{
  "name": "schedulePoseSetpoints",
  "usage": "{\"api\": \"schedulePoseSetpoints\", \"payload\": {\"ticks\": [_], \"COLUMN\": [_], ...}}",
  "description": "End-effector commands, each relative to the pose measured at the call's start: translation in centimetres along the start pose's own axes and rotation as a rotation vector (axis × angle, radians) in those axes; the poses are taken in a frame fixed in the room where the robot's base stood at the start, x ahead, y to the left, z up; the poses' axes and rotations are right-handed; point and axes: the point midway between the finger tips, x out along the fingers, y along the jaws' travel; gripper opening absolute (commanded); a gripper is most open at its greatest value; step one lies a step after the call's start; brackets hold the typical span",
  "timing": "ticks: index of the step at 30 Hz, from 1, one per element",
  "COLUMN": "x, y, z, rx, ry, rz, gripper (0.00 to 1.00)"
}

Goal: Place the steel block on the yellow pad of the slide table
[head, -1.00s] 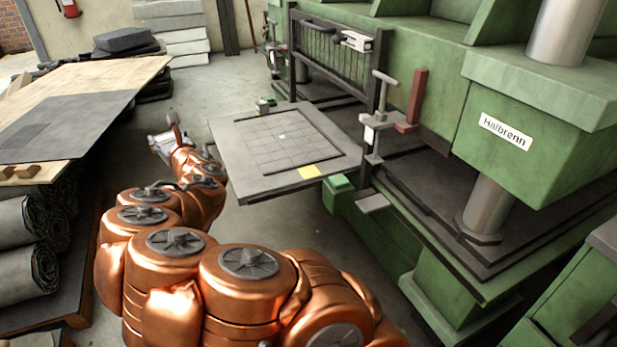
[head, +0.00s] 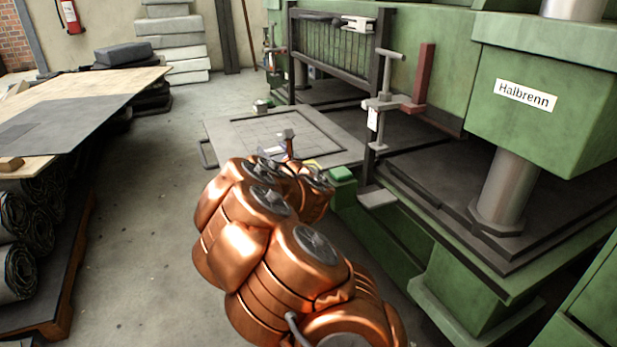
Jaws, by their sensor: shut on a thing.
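The slide table (head: 225,128) is a grey plate with a darker square frame and grid lines, reaching out from the green press. The yellow pad (head: 312,164) shows only as a thin sliver at the table's near right edge; my copper arm hides the rest. My gripper (head: 272,150) is over the near part of the table, left of the pad, mostly hidden behind my arm. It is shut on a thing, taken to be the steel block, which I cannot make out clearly. A small grey-brown piece sticks up at the gripper; I cannot tell what it is.
The green press (head: 545,100) with its column stands at the right. A green block (head: 342,174) sits by the table's right corner. A sheet-covered bench (head: 60,115) is at left; open floor lies between.

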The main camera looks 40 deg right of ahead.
Motion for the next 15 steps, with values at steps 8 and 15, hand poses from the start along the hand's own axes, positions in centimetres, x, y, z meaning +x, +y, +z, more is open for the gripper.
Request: {"api": "schedulePoseSetpoints", "payload": {"ticks": [8,15], "x": [-1.8,-1.9], "y": [-4.5,-5.9], "z": [-2.9,-3.5], "rx": [0.01,0.015], "ry": [-0.012,-0.013], "rz": [-0.036,-0.045], "gripper": [0.0,0.0]}}
